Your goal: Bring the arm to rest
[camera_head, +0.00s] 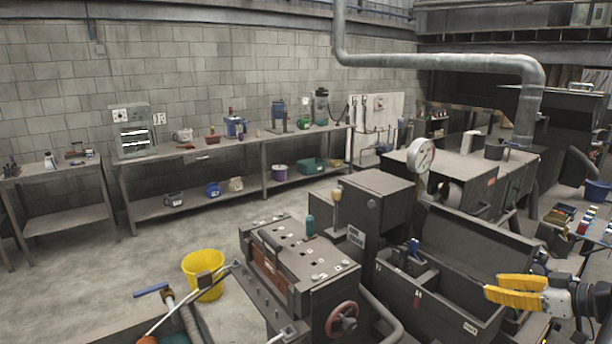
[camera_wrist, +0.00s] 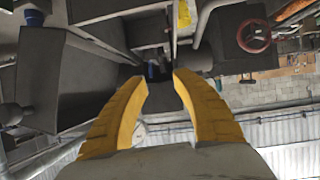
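My gripper (camera_head: 516,291) has yellow fingers and shows at the lower right of the head view, pointing left above the dark machine. In the wrist view my gripper (camera_wrist: 160,78) has its two fingers apart with a gap between the tips. Nothing is held between them. The part of my arm behind the gripper runs off the right edge of the head view.
A dark machine (camera_head: 440,290) with a trough lies beside and below my gripper. A round gauge (camera_head: 420,155) stands up behind it. A red handwheel (camera_head: 342,319) and a yellow bucket (camera_head: 203,274) are further left. Open floor lies before the wall benches.

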